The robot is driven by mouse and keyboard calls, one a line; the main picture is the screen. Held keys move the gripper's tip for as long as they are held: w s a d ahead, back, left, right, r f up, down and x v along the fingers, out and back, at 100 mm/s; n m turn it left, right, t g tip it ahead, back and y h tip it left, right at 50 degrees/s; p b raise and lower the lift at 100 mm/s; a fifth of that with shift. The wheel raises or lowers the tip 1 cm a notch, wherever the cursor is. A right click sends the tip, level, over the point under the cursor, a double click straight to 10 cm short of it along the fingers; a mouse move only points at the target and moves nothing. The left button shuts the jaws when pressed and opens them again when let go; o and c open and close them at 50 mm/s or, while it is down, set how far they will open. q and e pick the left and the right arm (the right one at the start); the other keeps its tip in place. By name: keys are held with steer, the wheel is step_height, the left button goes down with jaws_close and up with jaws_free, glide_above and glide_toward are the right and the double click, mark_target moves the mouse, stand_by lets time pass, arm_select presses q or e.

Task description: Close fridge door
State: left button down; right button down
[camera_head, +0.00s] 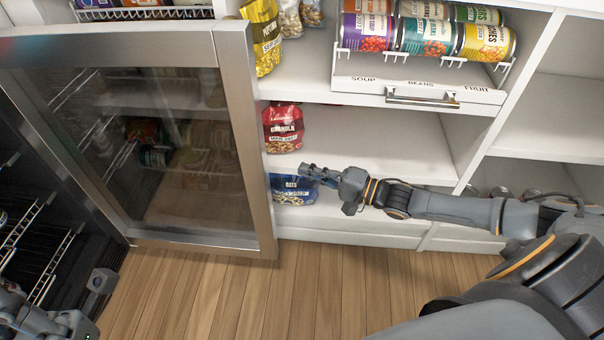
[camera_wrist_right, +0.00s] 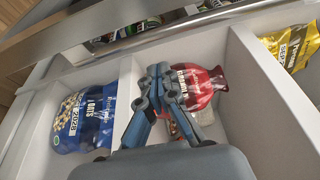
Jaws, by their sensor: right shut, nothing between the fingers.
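The fridge door (camera_head: 245,130), a glass panel in a brushed steel frame, stands open in the head view. The dark fridge interior (camera_head: 25,170) with wire racks shows at the left. My right gripper (camera_head: 306,171) is shut and empty, just right of the door's free edge, in front of the shelves; I cannot see it touching the door. Its closed fingers also show in the right wrist view (camera_wrist_right: 160,80), before the shelf bags. My left gripper (camera_head: 88,300) is partly in view at the lower left, near the fridge opening; its finger state is unclear.
White shelves hold a red granola bag (camera_head: 283,128), a blue oats bag (camera_head: 292,190) and a yellow bag (camera_head: 263,35) beside the door edge. Cans sit in a rack (camera_head: 420,88) at upper right. The wooden floor (camera_head: 310,290) below is clear.

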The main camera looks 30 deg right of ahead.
steer(key=w+a+b, duration=0.3)
steer(key=a, duration=0.4)
steer(key=shift+b, duration=0.3)
steer(key=shift+s+a, duration=0.1)
steer(key=shift+a, duration=0.05)
